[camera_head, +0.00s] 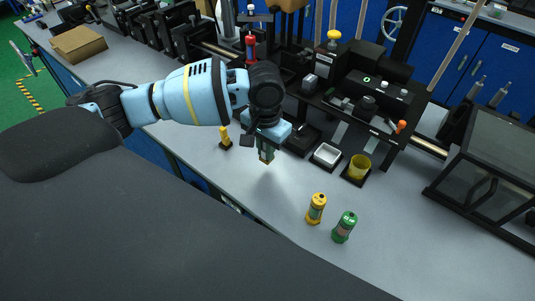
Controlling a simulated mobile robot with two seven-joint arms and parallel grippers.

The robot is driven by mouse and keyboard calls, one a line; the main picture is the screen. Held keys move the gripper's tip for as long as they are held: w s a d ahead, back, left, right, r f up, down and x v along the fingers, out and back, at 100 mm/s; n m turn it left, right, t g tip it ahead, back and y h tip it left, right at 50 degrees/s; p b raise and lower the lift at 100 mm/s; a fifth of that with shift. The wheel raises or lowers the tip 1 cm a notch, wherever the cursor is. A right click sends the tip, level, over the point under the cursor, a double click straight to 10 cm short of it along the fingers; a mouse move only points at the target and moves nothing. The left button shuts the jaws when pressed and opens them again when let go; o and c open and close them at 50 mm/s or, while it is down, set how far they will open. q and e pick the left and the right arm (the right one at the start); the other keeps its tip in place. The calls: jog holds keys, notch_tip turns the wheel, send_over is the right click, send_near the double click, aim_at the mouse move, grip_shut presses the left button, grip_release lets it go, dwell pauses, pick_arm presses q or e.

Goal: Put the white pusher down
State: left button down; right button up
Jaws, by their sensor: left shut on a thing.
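My left gripper (266,155) points down over the grey bench, left of the small white tray. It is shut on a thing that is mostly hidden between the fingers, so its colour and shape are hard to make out. I take it to be the white pusher, which I see nowhere else. Its lower end is close to the bench top; I cannot tell whether it touches. My right gripper is not in view.
A small yellow piece on a dark base (225,138) stands just left of the gripper. A yellow bottle (316,209) and a green bottle (344,227) stand nearer. Black machinery (365,95) lies behind.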

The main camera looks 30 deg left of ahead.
pick_arm(q)
jog(key=shift+w, duration=0.2)
jog(key=shift+w+a+f, duration=0.1)
jog(key=shift+w+f, duration=0.1)
jog(key=shift+f, duration=0.1)
notch_tip(320, 180, down, 3)
jog(key=c, duration=1.4)
grip_release()
jog(key=shift+f, duration=0.1)
